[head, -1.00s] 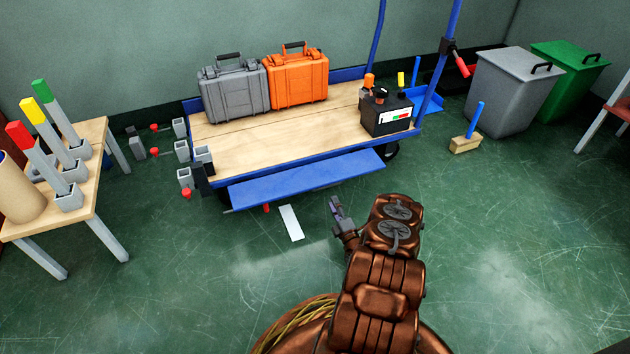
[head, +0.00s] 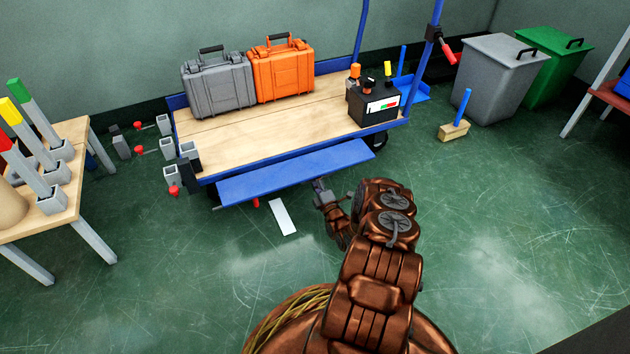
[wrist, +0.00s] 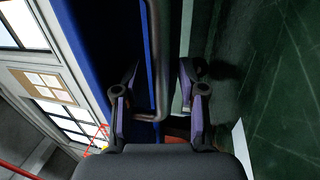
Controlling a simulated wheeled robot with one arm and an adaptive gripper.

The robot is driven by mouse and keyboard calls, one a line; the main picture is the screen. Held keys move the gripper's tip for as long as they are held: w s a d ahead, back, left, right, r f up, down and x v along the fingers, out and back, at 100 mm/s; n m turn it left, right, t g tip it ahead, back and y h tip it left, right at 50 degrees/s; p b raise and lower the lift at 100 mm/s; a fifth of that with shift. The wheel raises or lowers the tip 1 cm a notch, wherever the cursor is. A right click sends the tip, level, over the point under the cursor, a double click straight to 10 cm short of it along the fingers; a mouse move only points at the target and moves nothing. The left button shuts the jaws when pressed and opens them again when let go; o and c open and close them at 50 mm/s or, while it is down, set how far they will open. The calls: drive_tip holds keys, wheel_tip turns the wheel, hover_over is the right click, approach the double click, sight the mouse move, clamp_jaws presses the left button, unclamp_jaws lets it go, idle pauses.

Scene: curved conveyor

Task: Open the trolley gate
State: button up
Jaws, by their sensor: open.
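The trolley (head: 250,120) has a wooden deck and a blue frame. A blue panel (head: 295,172), which looks like its gate, slopes outward along the near side. My gripper (head: 320,186) is at the lower edge of this panel, right of its middle. In the wrist view my gripper (wrist: 160,88) is open, with its two fingers on either side of a grey bent bar (wrist: 161,60). The bar runs beside a blue edge (wrist: 148,62). Whether either finger touches the bar I cannot tell. The far side of the panel is hidden.
A grey case (head: 217,86) and an orange case (head: 282,72) stand on the deck, with a black box (head: 374,104) at its right. A white strip (head: 281,216) lies on the floor. A table (head: 75,200) stands left; bins (head: 500,80) stand back right. The near floor is clear.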

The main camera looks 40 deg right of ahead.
clamp_jaws()
idle(0.4)
idle(0.4)
